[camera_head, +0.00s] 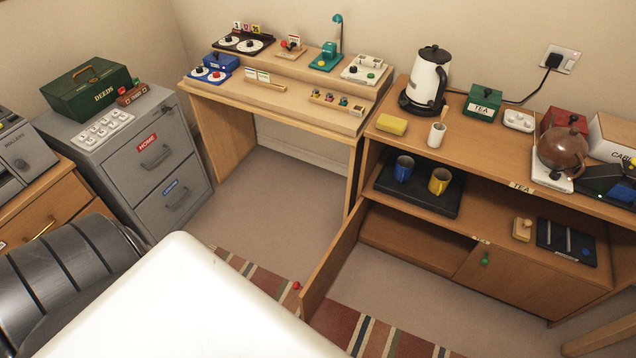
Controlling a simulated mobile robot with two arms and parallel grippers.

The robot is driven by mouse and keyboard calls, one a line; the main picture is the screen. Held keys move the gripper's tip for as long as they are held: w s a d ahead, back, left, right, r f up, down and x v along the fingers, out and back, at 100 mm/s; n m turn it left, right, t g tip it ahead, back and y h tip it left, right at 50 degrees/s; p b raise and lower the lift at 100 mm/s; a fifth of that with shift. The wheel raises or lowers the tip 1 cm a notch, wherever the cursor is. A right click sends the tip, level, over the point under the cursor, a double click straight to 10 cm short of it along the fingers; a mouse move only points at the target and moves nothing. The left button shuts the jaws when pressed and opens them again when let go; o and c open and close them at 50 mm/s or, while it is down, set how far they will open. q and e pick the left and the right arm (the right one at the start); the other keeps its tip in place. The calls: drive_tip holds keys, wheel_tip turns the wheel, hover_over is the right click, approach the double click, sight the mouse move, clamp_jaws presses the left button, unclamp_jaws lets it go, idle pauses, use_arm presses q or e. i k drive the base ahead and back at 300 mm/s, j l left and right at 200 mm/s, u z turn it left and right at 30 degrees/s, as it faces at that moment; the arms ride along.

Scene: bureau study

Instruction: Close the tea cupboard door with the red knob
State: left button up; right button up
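The tea cupboard (400,138) is the wooden unit at the right, with a "TEA" label on its top edge. Its left door (336,258) stands wide open and juts out toward me over the floor. The red knob (297,286) shows at the left of the door's near end, on its outer side. The right door (515,283) has a green knob (485,259) and is shut. Part of the lower compartment shows behind the open door. Neither of my grippers is in view.
A striped rug (375,335) lies below the open door. Carpet (270,200) is clear between the grey filing cabinet (160,160) and the cupboard. A wooden desk (290,95) stands at the back. A kettle (428,78) and mugs (439,181) stand on the cupboard's upper levels.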

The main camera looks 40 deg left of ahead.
sight(313, 292)
drive_tip(key=j+z, duration=0.1)
drive_tip(key=j, duration=0.3)
drive_tip(key=k+j+z, duration=0.1)
drive_tip(key=j, duration=0.3)
drive_tip(key=k+j+z, duration=0.1)
drive_tip(key=j, duration=0.35)
drive_tip(key=k+j+z, duration=0.1)
drive_tip(key=j, duration=0.3)
drive_tip(key=k+j+z, duration=0.1)
drive_tip(key=j, duration=0.3)
drive_tip(key=k+j+z, duration=0.1)
drive_tip(key=j, duration=0.25)
drive_tip(key=k+j+z, duration=0.1)
drive_tip(key=j, duration=0.3)
drive_tip(key=k, duration=0.05)
